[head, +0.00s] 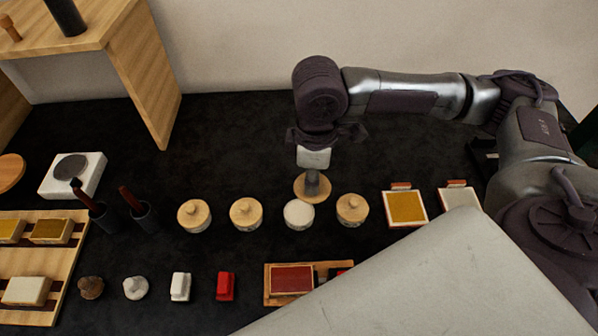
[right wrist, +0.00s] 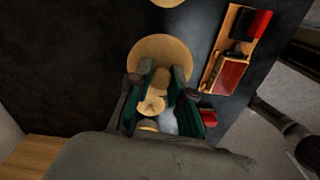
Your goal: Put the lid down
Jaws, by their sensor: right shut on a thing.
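A round wooden lid (head: 299,188) is in my right gripper (head: 312,183), held near the row of small jars. It also shows as a pale wooden disc (right wrist: 160,45) in the right wrist view, where my right gripper (right wrist: 157,92) is shut with green-padded fingers on its knob. A jar with a white top and no wooden lid (head: 299,215) stands just in front of and slightly left of the held lid. The gap between lid and jar is hard to judge. My left gripper is in neither view.
Lidded jars (head: 246,213) stand left of the white-topped jar, and another (head: 352,209) stands close on its right. Framed pads (head: 406,222) lie farther right. A wooden tray with a red pad (head: 291,279) lies in front.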

